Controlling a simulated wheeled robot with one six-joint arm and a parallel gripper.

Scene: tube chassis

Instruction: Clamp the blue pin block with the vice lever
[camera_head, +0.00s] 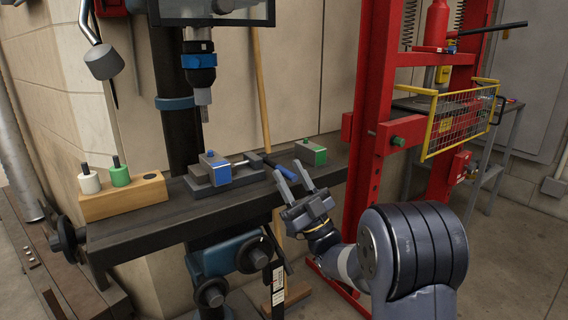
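The vice lever (269,162) sticks out to the right of the vice, with a metal rod and a dark blue handle. My gripper (287,167) is open, its two fingers pointing up and left at the lever's handle. The handle's end shows between the fingers in this view. I cannot tell whether the fingers touch it. The gripper holds nothing that I can see.
A wooden holder (123,198) with a white and a green pin piece stands on the bench's left. A green block (311,153) sits on the bench's right. A drill chuck (199,70) hangs above the vice. A red press frame (372,120) rises at right.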

